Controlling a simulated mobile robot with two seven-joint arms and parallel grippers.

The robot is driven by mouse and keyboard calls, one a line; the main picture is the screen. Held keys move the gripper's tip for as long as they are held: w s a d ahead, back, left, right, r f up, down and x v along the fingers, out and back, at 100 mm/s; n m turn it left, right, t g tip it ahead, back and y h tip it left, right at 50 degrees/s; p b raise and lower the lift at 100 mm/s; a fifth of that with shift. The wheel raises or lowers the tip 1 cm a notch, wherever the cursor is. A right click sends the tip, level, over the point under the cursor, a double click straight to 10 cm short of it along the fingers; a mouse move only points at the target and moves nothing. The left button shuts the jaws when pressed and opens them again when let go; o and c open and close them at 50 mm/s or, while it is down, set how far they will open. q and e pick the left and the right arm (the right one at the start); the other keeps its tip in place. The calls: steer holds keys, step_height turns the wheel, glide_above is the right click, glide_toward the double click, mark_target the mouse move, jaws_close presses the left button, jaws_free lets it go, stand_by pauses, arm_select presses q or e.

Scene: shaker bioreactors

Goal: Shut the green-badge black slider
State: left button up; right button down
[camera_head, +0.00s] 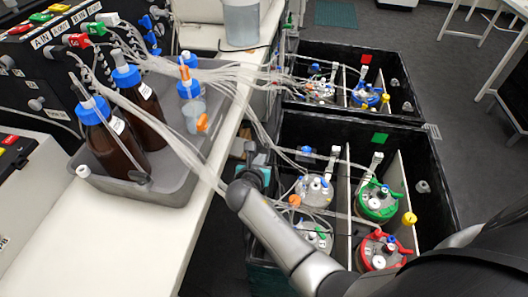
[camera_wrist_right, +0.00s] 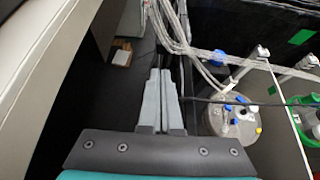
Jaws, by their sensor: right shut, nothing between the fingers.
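The black slider (camera_head: 432,180) is a deep open-topped tray with a green badge (camera_head: 379,137) on its inner far wall. It stands out to the right of the white bench, its contents exposed. The badge also shows in the wrist view (camera_wrist_right: 301,37). My right arm reaches across the slider's near part from the lower right, its wrist by the slider's left side. My right gripper (camera_wrist_right: 158,75) is shut and empty, fingers over the dark gap left of the vessels. In the head view its fingers are hidden. Whether it touches the slider cannot be told. My left gripper is out of view.
Inside the slider are a green-ringed vessel (camera_head: 377,203), a red-ringed vessel (camera_head: 380,252) and grey-lidded vessels (camera_head: 318,190). Clear tubes (camera_head: 262,135) run to the grey bottle tray (camera_head: 175,185) on the bench. A second black slider with a red badge (camera_head: 366,59) stands behind.

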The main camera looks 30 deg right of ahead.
mark_target(266, 143)
steer(key=w+d, duration=0.1)
steer(key=w, duration=0.1)
steer(key=w+d+b, duration=0.1)
steer(key=shift+w+d+f, duration=0.2)
steer(key=shift+w+d, duration=0.15)
steer(key=shift+d, duration=0.05)
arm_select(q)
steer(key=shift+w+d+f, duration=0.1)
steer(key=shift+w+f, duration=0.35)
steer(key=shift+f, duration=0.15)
arm_select(e)
steer(key=shift+w+d, duration=0.35)
steer(key=shift+w, duration=0.1)
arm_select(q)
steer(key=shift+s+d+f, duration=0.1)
arm_select(e)
steer(key=shift+w+d, duration=0.75)
steer(key=shift+w, duration=0.2)
steer(key=shift+w+d, duration=0.7)
steer(key=shift+w, duration=0.2)
steer(key=shift+s+r, duration=0.1)
steer(key=shift+r, duration=0.05)
